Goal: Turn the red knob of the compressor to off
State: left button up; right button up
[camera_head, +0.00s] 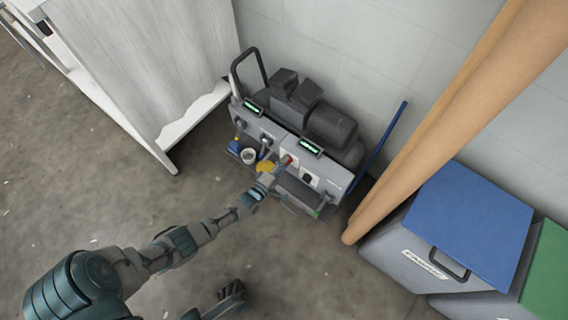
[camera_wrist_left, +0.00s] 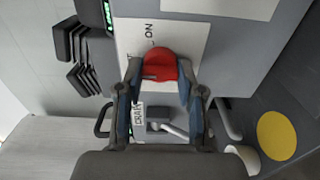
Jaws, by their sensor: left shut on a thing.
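The compressor (camera_head: 337,178) is a grey wheeled-style box unit with dark cylinders on top, standing on the floor by the wall. Its red knob (camera_head: 288,159) is on the front panel. In the left wrist view the red knob (camera_wrist_left: 159,63) sits on a white label plate with the letters "ON" beside it. My left gripper (camera_wrist_left: 159,82) has a finger on each side of the knob and is shut on it; it also shows in the head view (camera_head: 272,176).
A white cabinet (camera_head: 150,70) stands left of the compressor. Brown rolls (camera_head: 450,115) lean at right, beside a bin with a blue lid (camera_head: 472,222) and a green-lidded one (camera_head: 548,272). A blue pole (camera_head: 378,147) leans on the wall. The floor in front is open.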

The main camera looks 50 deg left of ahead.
pick_arm(q)
jog(key=shift+s+a+f, duration=0.2)
jog(key=shift+a, duration=0.15)
jog(key=o, duration=1)
jog(key=shift+o, duration=0.7)
jog(key=shift+w, duration=0.1)
jog(key=shift+d, duration=0.1)
jog(key=v, duration=1.2)
